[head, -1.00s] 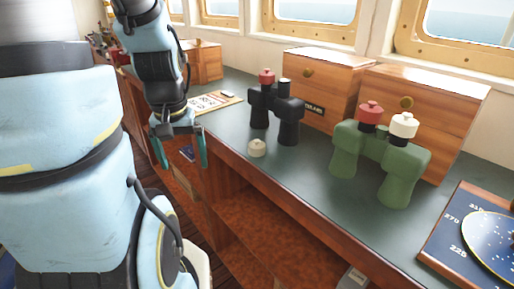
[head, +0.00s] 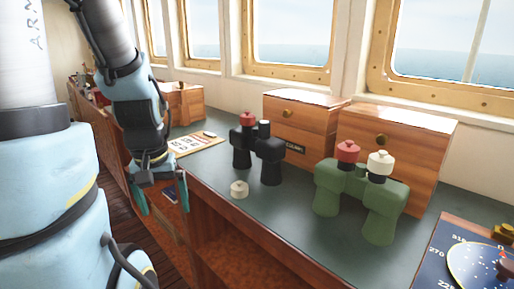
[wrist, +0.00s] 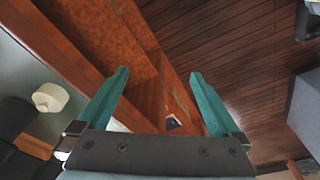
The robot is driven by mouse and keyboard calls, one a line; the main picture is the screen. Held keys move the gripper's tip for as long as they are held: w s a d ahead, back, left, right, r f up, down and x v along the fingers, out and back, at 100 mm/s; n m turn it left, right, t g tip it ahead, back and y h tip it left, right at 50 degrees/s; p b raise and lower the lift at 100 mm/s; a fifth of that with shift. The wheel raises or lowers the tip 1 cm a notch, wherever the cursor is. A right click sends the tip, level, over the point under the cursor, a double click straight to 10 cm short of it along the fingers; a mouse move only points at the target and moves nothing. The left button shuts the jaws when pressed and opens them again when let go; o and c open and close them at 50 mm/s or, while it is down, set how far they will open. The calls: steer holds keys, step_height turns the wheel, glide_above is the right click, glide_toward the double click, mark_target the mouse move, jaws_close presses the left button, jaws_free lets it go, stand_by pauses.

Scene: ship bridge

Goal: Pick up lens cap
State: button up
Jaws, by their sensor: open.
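A small cream lens cap (head: 239,188) lies on the dark green counter just in front of the black binoculars (head: 258,150). It also shows at the left of the wrist view (wrist: 50,97), outside the jaws. The black binoculars stand upright, with a red cap on one eyepiece. Green binoculars (head: 360,195) stand to the right, with a red cap and a cream cap (head: 379,163) on top. My gripper (head: 158,205) is open and empty, left of the loose cap and out past the counter's front edge. The teal fingers (wrist: 160,100) point down toward the shelf and floor.
The counter (head: 300,215) has a wooden front edge with open shelves below. Wooden drawer boxes (head: 300,120) stand behind the binoculars. A paper card (head: 192,143) lies at the left, and a blue chart board (head: 470,260) at the right.

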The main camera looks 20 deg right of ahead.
steer(key=shift+d+r, duration=0.1)
steer(key=shift+c, duration=0.6)
steer(key=n+g+p, duration=0.2)
steer(key=p, duration=0.2)
glide_toward(239, 182)
steer(key=f, duration=0.2)
steer(key=d+f+p, duration=0.1)
steer(key=f, duration=0.1)
steer(key=shift+s+f, duration=0.15)
steer(key=shift+f, duration=0.1)
steer(key=shift+a+f+p, duration=0.2)
steer(key=shift+f+p, duration=0.1)
steer(key=shift+f, duration=1)
steer(key=shift+a+f+p, duration=0.15)
steer(key=shift+f+p, duration=0.15)
steer(key=shift+f, duration=1.05)
steer(key=shift+c, duration=0.3)
steer(key=c, duration=1.3)
